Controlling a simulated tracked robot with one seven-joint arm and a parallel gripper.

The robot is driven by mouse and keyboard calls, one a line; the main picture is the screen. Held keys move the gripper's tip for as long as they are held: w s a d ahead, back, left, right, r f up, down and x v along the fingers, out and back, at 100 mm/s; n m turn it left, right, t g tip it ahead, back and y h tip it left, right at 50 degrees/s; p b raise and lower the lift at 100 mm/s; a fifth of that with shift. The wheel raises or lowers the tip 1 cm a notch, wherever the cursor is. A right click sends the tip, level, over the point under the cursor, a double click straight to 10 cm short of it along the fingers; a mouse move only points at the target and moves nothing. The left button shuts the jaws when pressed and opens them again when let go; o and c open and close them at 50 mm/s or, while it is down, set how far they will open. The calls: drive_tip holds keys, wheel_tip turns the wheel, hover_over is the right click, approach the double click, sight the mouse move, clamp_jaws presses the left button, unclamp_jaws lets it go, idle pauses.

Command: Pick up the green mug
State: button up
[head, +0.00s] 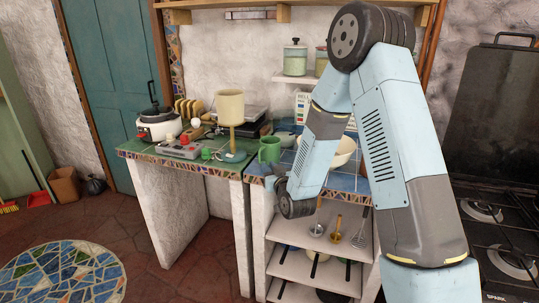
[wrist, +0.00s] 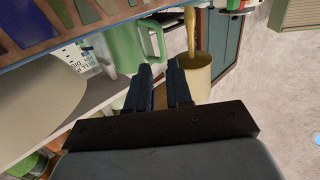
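The green mug (head: 269,150) stands upright on the blue-tiled counter (head: 257,169), near its left end, in the head view. In the wrist view, which is upside down, the green mug (wrist: 124,46) shows at the upper left with its handle towards the right. My gripper (wrist: 160,68) has its two dark fingers apart, with nothing between them. The mug lies beyond the fingertips and to their left in that view, apart from them. In the head view my arm's wrist is low in front of the counter's front edge, and the fingers are hard to make out.
A yellow lamp (head: 230,108) stands left of the mug on the green-tiled counter (head: 190,162); it also shows in the wrist view (wrist: 197,70). A cream bowl (head: 343,150) is right of the mug, partly behind my arm. Shelves with utensils lie under the counter.

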sight(259, 157)
drive_tip(key=x, duration=0.9)
drive_tip(key=shift+w+a+f, duration=0.2)
drive_tip(key=shift+w+a, duration=0.05)
drive_tip(key=shift+a, duration=0.05)
drive_tip(key=shift+c, duration=0.2)
clamp_jaws()
